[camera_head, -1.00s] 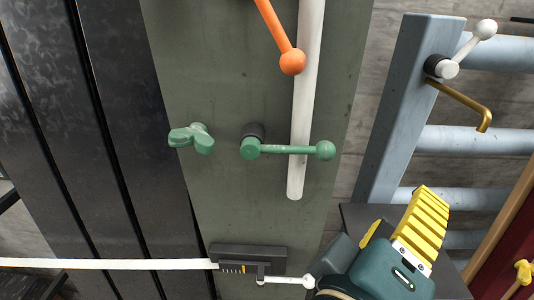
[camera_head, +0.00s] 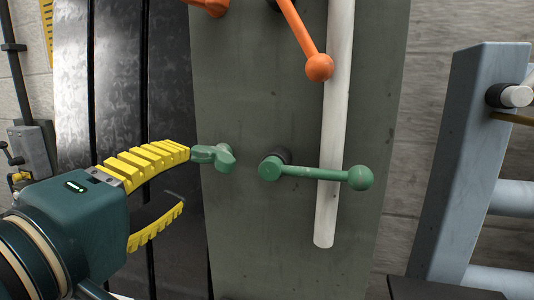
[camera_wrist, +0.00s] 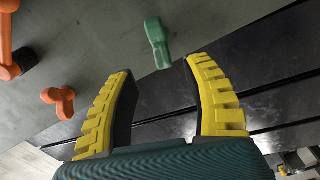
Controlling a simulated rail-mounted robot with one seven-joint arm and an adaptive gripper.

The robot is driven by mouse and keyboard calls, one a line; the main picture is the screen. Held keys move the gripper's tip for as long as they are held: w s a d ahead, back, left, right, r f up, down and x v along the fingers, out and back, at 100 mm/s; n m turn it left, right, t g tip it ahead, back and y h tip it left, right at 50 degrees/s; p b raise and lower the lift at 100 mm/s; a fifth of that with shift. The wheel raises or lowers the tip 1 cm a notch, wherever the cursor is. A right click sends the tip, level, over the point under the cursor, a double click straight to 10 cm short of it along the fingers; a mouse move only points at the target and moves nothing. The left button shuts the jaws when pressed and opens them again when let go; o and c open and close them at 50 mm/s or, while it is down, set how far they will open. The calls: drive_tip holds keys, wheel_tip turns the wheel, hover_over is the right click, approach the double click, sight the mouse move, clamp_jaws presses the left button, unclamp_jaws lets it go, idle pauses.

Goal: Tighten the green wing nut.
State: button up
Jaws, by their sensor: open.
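The green wing nut (camera_head: 214,157) sits on the grey-green panel (camera_head: 290,90), left of a green ball-ended lever (camera_head: 315,172). In the wrist view the wing nut (camera_wrist: 157,42) is beyond the fingertips, roughly midway between them. My gripper (camera_head: 186,176) is open and empty, with yellow ribbed fingers. It comes from the left; in the head view its upper fingertip appears right beside the wing nut's left wing, and I cannot tell whether they touch. In the wrist view the open fingers of my gripper (camera_wrist: 163,70) point toward the panel.
An orange lever (camera_head: 303,42) and a pale vertical pipe (camera_head: 335,130) are on the panel to the right. Orange fittings (camera_wrist: 60,101) show left in the wrist view. A blue-grey frame (camera_head: 480,150) stands at right. Dark vertical slats (camera_head: 115,90) lie behind my gripper.

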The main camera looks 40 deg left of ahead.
sight(205, 162)
drive_tip(key=p+x, duration=0.1)
drive_tip(key=x, duration=0.7)
drive_tip(key=shift+w+a, duration=0.1)
drive_tip(key=shift+w, duration=0.25)
drive_tip(key=shift+c, duration=0.3)
drive_tip(key=shift+f, duration=0.1)
clamp_jaws()
